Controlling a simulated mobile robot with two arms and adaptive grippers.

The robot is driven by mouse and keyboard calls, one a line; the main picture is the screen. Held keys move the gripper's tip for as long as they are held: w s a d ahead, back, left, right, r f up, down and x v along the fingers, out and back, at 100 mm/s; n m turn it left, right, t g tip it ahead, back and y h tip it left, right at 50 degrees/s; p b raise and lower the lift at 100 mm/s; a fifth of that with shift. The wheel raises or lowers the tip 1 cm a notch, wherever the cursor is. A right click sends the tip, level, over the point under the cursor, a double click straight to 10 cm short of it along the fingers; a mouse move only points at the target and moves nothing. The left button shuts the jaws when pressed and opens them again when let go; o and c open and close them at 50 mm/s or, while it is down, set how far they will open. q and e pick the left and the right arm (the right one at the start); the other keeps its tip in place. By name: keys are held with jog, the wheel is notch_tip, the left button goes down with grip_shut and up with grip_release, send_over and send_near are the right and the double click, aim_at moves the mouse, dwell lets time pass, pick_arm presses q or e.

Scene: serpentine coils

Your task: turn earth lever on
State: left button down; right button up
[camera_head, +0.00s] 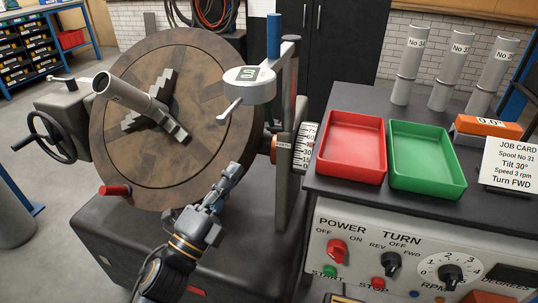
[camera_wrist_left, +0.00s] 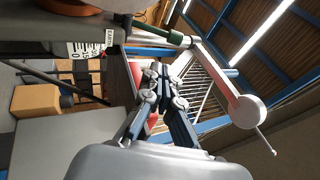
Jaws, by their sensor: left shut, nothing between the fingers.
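My left gripper (camera_head: 232,172) is shut and empty in the head view. It is in front of the lower right edge of the round wooden turntable (camera_head: 150,150). In the left wrist view its fingers (camera_wrist_left: 165,72) are together with nothing between them. A white label (camera_wrist_left: 90,49) with black marks and small sideways lettering, which seems to read EARTH, is at upper left there. A dark green, rod-like part (camera_wrist_left: 175,37) is beyond the fingertips, apart from them in the picture. I cannot tell for sure whether it is the earth lever. My right gripper is not in view.
A post with a white angle scale (camera_head: 305,147) stands right of the turntable. A round gauge (camera_head: 250,83) hangs over its edge. Red (camera_head: 350,147) and green (camera_head: 426,158) trays sit on the bench above the POWER and TURN knobs. A handwheel (camera_head: 47,140) is at left.

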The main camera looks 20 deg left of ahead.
pick_arm(q)
jog(key=p, duration=0.2)
send_near(267, 112)
jog(key=shift+y, duration=0.4)
jog(key=x, duration=0.7)
jog(key=shift+d, duration=0.15)
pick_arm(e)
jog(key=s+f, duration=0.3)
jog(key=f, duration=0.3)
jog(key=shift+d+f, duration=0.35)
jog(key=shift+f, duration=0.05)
pick_arm(q)
jog(key=shift+r, duration=0.15)
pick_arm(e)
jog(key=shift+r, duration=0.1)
